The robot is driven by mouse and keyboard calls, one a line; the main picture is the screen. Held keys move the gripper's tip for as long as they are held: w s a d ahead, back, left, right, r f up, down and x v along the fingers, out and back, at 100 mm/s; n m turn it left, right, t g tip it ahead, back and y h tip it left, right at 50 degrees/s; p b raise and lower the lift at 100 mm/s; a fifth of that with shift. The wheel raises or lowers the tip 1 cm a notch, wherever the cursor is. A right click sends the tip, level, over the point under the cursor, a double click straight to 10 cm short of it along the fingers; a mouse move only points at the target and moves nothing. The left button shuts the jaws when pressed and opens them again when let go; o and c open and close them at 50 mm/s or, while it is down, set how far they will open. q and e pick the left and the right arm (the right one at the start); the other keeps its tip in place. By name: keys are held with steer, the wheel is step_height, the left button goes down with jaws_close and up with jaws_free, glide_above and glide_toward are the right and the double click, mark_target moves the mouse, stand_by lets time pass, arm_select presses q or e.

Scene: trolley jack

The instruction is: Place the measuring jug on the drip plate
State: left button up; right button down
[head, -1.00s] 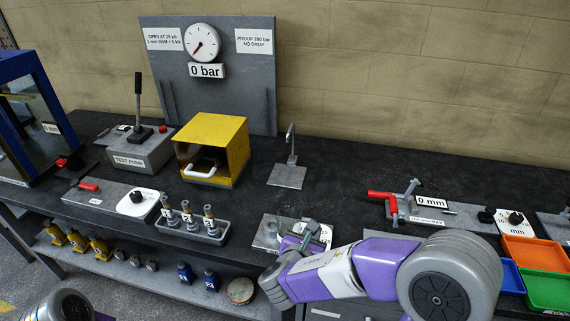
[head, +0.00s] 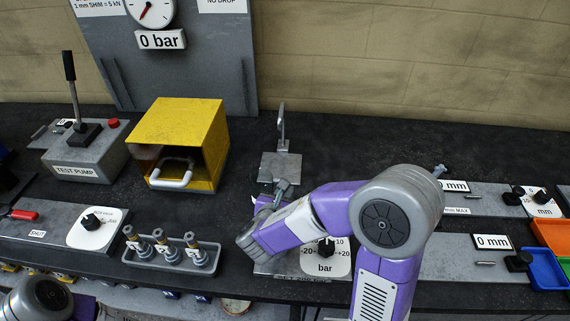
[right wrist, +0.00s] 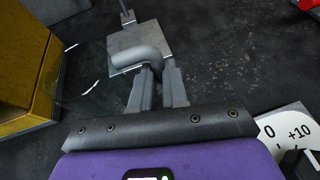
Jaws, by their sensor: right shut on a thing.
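The measuring jug is clear and hard to make out. In the right wrist view its curved grey handle (right wrist: 140,57) is between my right fingers, and faint white marks show to the left. My right gripper (head: 277,190) is shut on that handle. It also shows in the right wrist view (right wrist: 158,90). The drip plate (head: 281,168) is a flat grey square with an upright spout post, just beyond my right gripper. In the right wrist view the drip plate (right wrist: 155,37) is partly hidden behind the handle. My left gripper is out of view.
The yellow open-fronted box (head: 188,140) with a white handle stands left of the plate. A tray of several fittings (head: 170,255) is at the front. A dial panel (head: 325,262) lies below my right forearm.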

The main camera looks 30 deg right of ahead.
steer(key=w+d, duration=0.5)
steer(key=w, duration=0.1)
steer(key=w+d, duration=0.6)
steer(key=shift+w+d+r, duration=0.1)
steer(key=shift+w+d+f+b, duration=0.1)
steer(key=shift+d+f+b, duration=0.05)
steer(key=shift+f+b, duration=0.25)
step_height(320, 180, down, 3)
steer(key=shift+b, duration=0.5)
steer(key=shift+r, duration=0.1)
steer(key=shift+f, duration=0.2)
steer(key=c, duration=1.2)
jaws_free()
steer(key=shift+r, duration=0.1)
steer(key=shift+o, duration=0.3)
